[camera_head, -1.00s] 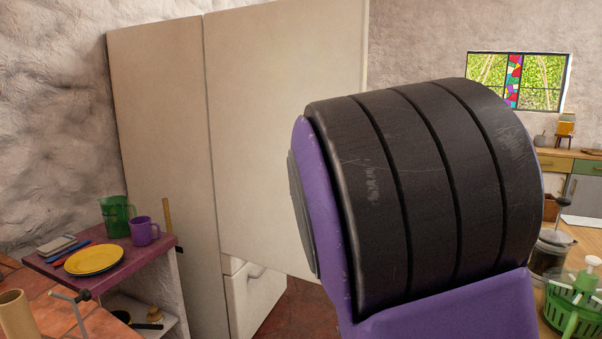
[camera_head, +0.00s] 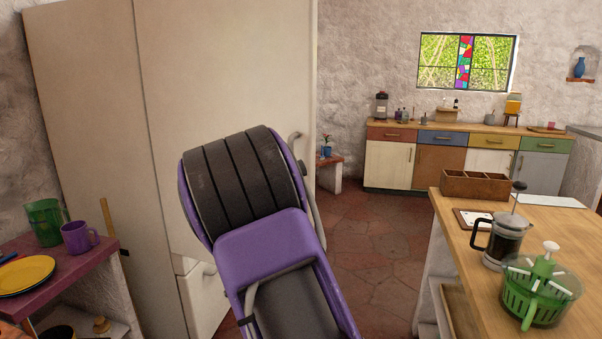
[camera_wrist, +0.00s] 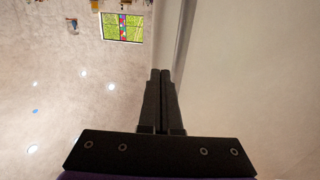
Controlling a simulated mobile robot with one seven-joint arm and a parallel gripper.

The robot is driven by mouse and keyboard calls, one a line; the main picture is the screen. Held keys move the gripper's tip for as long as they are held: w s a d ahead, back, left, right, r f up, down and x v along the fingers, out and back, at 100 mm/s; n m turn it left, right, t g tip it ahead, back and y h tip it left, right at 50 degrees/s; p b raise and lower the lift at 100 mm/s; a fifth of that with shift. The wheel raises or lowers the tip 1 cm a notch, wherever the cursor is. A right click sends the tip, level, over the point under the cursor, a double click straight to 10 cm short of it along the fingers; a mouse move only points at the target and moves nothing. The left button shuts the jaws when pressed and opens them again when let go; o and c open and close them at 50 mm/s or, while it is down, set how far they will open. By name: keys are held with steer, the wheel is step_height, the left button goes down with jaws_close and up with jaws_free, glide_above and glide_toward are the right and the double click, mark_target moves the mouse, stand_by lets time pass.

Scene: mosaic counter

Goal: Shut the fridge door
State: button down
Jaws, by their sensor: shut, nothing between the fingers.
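The fridge stands at the left in the head view, its pale cream side (camera_head: 85,120) facing me. Its upper door (camera_head: 215,75) stands open, swung out past the lower front (camera_head: 203,298). A grey handle (camera_head: 297,143) shows near the door's free edge. In the wrist view the door (camera_wrist: 255,70) fills the right side, with a grey strip along its edge. My gripper (camera_wrist: 163,74) is shut and empty, its fingertips close beside that edge; I cannot tell if they touch. In the head view my purple and black arm covers part of the door and hides the gripper.
A purple shelf (camera_head: 75,272) with a green jug, purple mug and yellow plate is at the lower left. A wooden counter (camera_head: 560,225) with a French press and green spinner is at the right. Red tiled floor (camera_head: 375,240) is clear between. Coloured cabinets (camera_head: 440,160) line the back wall.

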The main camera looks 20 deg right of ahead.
mark_target(305, 168)
steer(key=x, duration=0.6)
steer(key=shift+w+d, duration=0.2)
steer(key=shift+w, duration=0.1)
